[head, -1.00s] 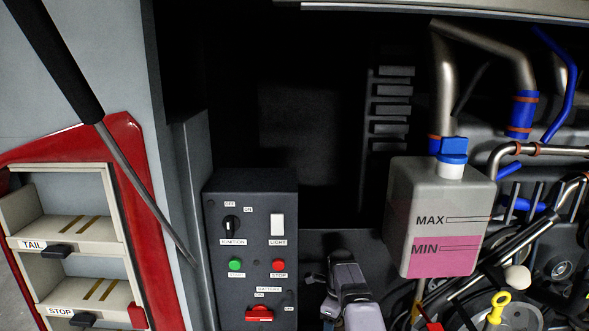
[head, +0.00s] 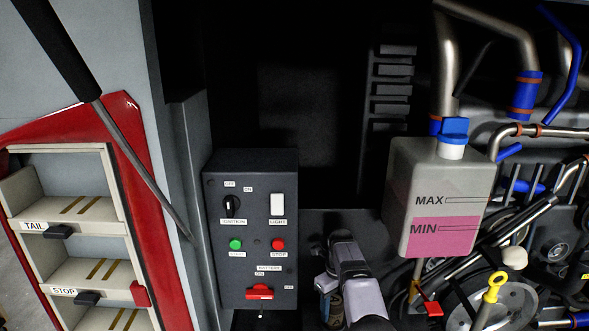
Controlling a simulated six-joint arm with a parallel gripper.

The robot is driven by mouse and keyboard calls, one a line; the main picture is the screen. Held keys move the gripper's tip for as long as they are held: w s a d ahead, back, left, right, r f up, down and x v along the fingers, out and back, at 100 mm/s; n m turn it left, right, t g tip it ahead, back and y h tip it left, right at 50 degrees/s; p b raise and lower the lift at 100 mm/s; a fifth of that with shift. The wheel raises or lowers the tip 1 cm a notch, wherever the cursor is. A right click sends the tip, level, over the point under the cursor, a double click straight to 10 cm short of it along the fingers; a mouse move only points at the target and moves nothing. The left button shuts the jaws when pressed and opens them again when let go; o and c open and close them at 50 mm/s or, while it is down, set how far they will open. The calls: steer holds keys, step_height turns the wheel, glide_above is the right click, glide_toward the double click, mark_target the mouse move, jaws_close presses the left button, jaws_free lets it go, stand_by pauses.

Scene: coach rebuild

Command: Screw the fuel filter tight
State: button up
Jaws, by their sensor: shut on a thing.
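My gripper (head: 327,283) is at the bottom centre of the head view, right of the black switch panel and left of the coolant tank. It points down and is shut on a partly visible upright cylinder, which looks like the fuel filter (head: 333,308). The filter shows just below the jaws, its lower end cut off by the frame edge. My arm covers part of it. Its thread and seat are hidden, so I cannot tell how tight it sits.
The black switch panel (head: 250,235) stands close on the left. The coolant tank (head: 440,190) with pink fluid is on the right, above a red-handled part (head: 432,309) and a yellow dipstick loop (head: 493,288). A red-framed lamp rack (head: 130,200) is far left.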

steer(key=shift+r+m, duration=0.1)
steer(key=shift+m, duration=0.4)
steer(key=shift+w, duration=0.1)
steer(key=shift+r+m, duration=0.15)
steer(key=shift+m, duration=1.25)
steer(key=o, duration=1.4)
steer(key=shift+c, duration=0.2)
steer(key=o, duration=0.4)
